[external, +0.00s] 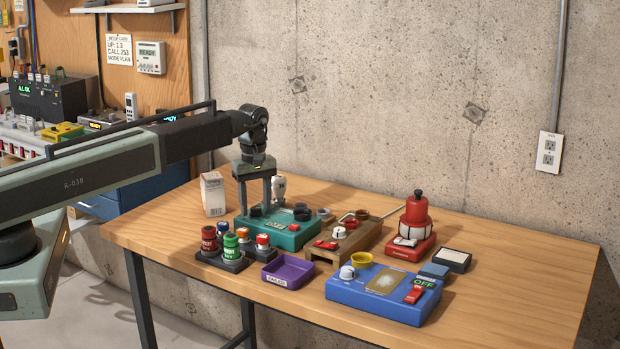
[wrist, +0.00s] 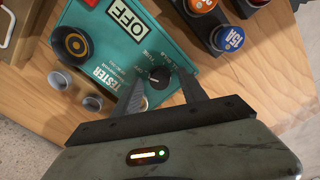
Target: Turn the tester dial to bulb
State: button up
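The teal tester (external: 285,240) stands on the table below my gripper (external: 254,207). In the wrist view the tester (wrist: 103,50) fills the upper middle, and its display plate (wrist: 122,15) reads OFF. Its small black dial (wrist: 158,78) with a white mark lies between the two fingertips of my gripper (wrist: 160,80). The fingers point down and stand apart, one on each side of the dial. I cannot tell whether either finger touches it.
A dark rack (external: 222,262) of coloured fuses stands close by at the front left. A purple tray (external: 290,273), a wooden block (external: 345,245), a blue box (external: 375,300) and a red lamp device (external: 415,220) stand to the right. A small white carton (external: 212,193) is behind left.

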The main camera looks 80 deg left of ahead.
grip_shut()
jog(key=shift+m, duration=0.4)
jog(key=m, duration=0.3)
jog(key=shift+m, duration=0.4)
jog(key=m, duration=0.4)
jog(key=shift+m, duration=0.3)
jog(key=m, duration=0.4)
jog(key=shift+w+m, duration=0.1)
jog(key=shift+m, duration=2.1)
